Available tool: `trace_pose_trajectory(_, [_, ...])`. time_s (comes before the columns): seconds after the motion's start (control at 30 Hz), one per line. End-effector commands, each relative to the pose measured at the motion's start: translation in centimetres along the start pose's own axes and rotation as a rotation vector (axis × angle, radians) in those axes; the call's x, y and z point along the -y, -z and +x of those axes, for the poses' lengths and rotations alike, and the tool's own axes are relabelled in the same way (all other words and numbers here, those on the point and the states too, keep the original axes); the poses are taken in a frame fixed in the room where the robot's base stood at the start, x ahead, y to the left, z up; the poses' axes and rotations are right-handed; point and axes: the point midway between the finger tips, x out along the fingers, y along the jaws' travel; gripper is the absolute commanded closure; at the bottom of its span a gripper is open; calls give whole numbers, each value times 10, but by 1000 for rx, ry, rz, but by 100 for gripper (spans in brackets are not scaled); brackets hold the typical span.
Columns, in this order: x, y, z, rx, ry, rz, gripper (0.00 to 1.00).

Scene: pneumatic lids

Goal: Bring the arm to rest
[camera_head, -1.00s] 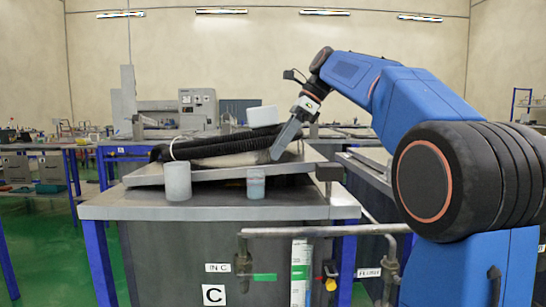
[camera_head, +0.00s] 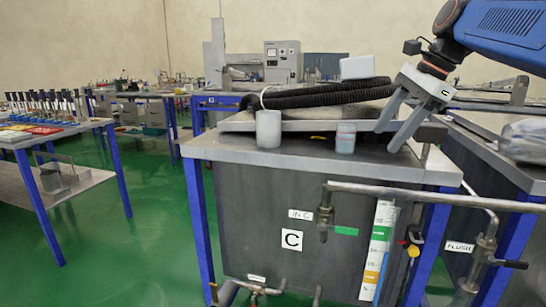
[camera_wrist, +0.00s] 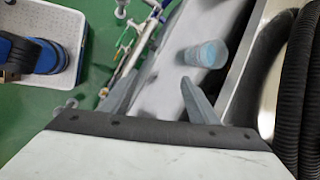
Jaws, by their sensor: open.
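My gripper (camera_head: 387,138) is at the right in the head view, on my blue arm. Its two grey fingers point down, apart, with nothing between them. They appear over the right part of the tank marked C (camera_head: 270,235), right of the bluish cup (camera_head: 345,138). In the wrist view, the fingers (camera_wrist: 152,88) are also apart and empty, with the bluish cup (camera_wrist: 206,54) beyond the right finger. I cannot tell whether the fingers touch the tank top.
A grey cup (camera_head: 268,130) stands on the tank's front ledge. A black corrugated hose (camera_head: 325,93) and a white box (camera_head: 364,67) lie on the lid. Pipes and valves (camera_head: 420,198) run along the tank's front. A tool table (camera_head: 65,128) is at left, with green floor (camera_head: 130,245) between.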

Motion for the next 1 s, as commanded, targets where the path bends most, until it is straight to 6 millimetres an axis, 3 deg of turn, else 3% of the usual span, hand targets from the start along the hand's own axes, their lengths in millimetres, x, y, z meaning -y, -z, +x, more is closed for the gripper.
trace_pose_trajectory(0.1, [-39,2,18,-58,9,-170,45])
trace_pose_trajectory(0.47, [-148,20,93,-204,-30,-676,45])
trace_pose_trajectory(0.8, [-266,51,181,-328,-126,-1223,45])
trace_pose_trajectory(1.0, [-309,66,217,-367,-175,-1442,45])
